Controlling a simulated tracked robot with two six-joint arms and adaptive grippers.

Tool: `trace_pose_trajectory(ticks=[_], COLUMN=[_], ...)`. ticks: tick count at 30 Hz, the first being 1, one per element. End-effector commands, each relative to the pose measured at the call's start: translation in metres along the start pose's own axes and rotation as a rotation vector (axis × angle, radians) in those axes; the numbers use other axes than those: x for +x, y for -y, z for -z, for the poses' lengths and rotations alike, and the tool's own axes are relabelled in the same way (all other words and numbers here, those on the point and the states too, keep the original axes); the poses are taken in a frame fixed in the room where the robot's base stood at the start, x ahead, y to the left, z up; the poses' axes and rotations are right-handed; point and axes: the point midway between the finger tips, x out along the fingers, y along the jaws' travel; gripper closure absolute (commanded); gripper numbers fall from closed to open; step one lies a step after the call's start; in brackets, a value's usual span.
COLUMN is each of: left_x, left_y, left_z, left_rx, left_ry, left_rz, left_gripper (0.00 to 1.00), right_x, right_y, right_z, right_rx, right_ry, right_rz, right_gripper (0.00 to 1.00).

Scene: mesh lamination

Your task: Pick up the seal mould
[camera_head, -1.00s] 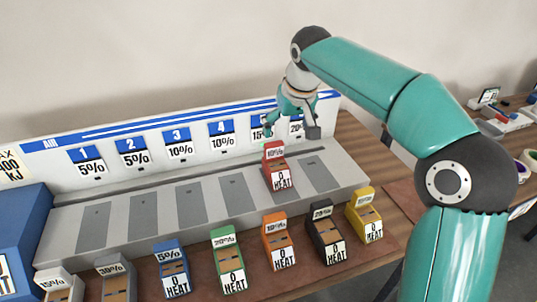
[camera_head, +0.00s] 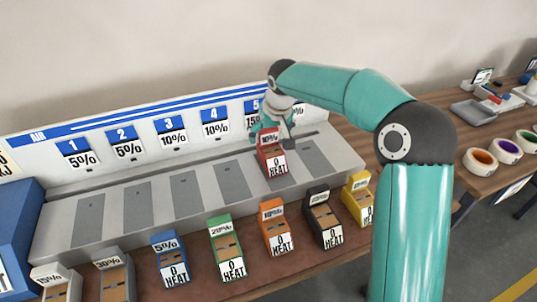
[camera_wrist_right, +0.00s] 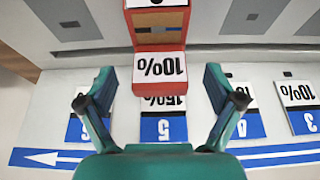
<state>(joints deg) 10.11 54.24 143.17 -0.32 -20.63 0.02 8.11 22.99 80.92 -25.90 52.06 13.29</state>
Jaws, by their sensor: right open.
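A red mould (camera_head: 271,160) marked 10% and 0 HEAT stands upright on the grey bench (camera_head: 150,245) below panel 5. I take it for the seal mould; no label confirms this. My right gripper (camera_head: 272,131) is at its upper back end, open. In the right wrist view the red mould (camera_wrist_right: 160,35) lies ahead, with its 10% face between the two spread fingers of the right gripper (camera_wrist_right: 158,74). Both fingers look apart from it. My left gripper is not in view.
In front stand several similar moulds, including green (camera_head: 227,250), orange (camera_head: 275,228), black (camera_head: 323,217) and yellow (camera_head: 357,198). A numbered panel (camera_head: 172,130) rises behind the bench. A side table (camera_head: 485,165) with tape rolls and a grey tray (camera_head: 473,112) is at right.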

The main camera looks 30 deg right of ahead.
Motion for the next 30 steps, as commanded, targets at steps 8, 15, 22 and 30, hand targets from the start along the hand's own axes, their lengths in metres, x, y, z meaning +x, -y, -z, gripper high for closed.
trace_pose_trajectory(ticks=[8, 15, 22, 30], left_x=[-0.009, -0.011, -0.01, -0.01], left_y=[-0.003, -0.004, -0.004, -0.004], left_z=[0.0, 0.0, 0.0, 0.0], left_rx=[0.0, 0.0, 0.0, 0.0], left_ry=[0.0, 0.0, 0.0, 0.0], left_rz=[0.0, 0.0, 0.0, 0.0], left_gripper=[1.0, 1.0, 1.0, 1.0], right_x=[0.035, 0.05, 0.05, 0.05], right_y=[-0.001, -0.001, -0.001, 0.0], right_z=[-0.007, -0.007, -0.007, -0.006], right_rx=[0.0, 0.001, 0.0, 0.0], right_ry=[0.005, 0.002, 0.001, 0.001], right_rz=[-0.001, 0.0, 0.0, 0.0], right_gripper=[0.08, 0.08, 0.22, 0.67])
